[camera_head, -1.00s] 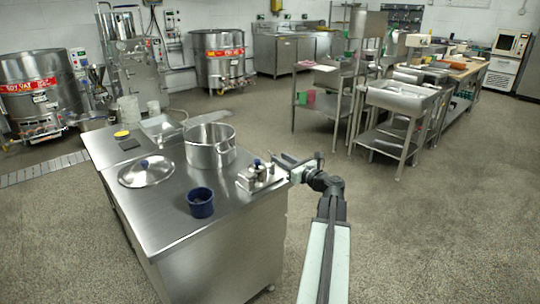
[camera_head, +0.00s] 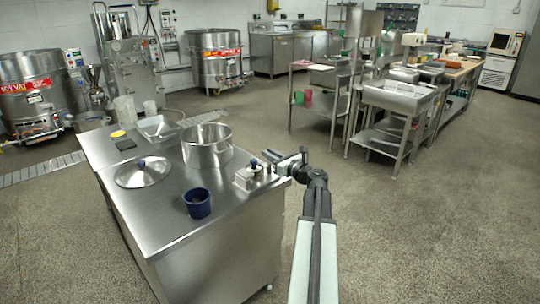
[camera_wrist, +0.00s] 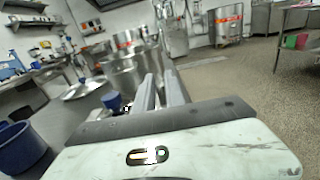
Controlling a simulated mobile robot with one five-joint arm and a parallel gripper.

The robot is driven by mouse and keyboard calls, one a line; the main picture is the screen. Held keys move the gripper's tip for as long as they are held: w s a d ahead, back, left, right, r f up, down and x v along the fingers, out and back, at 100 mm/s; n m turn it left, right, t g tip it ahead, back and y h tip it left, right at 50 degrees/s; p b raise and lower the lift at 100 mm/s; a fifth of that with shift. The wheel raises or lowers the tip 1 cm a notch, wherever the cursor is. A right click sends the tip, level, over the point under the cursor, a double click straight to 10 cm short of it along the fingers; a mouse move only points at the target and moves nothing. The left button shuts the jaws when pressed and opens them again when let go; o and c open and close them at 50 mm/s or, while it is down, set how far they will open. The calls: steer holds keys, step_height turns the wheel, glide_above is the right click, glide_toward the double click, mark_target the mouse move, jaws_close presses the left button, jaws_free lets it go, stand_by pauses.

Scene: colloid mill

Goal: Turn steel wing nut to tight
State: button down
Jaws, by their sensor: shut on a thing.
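A small steel clamp-like fixture (camera_head: 249,177) with a blue knob (camera_head: 254,164) sits at the right edge of the steel table. The blue knob also shows in the wrist view (camera_wrist: 113,102), left of my fingers. My gripper (camera_head: 272,167) reaches in from the right, its fingertips at the right side of the fixture. In the wrist view my two fingers (camera_wrist: 161,76) are close together, with a narrow gap. The gripper is shut on what appears to be the steel wing nut, which the fingers hide. I cannot tell the nut's angle.
The steel table (camera_head: 165,218) also holds a blue cup (camera_head: 198,204), a pot lid (camera_head: 142,173) and a large steel pot (camera_head: 207,148) left of the fixture. The floor (camera_head: 420,230) right of the table is clear.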

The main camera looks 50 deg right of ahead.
steer(key=shift+a+m+h, duration=0.15)
steer(key=shift+m+h, duration=0.15)
steer(key=shift+h, duration=0.2)
steer(key=m+h, duration=0.1)
steer(key=h, duration=0.1)
steer(key=m+g+h, duration=0.1)
steer(key=m+h, duration=0.1)
steer(key=shift+a+g+h, duration=0.2)
steer(key=shift+g+h, duration=0.1)
steer(key=m+g+h, duration=0.3)
steer(key=m+h, duration=0.1)
steer(key=h, duration=0.1)
steer(key=shift+w+g+h, duration=0.15)
steer(key=shift+g+h, duration=0.15)
steer(key=shift+g, duration=0.1)
steer(key=shift+d+m+g+h, duration=0.1)
steer(key=shift+m+g+h, duration=0.4)
steer(key=shift+m+g, duration=0.4)
steer(key=c, duration=1.5)
jaws_free()
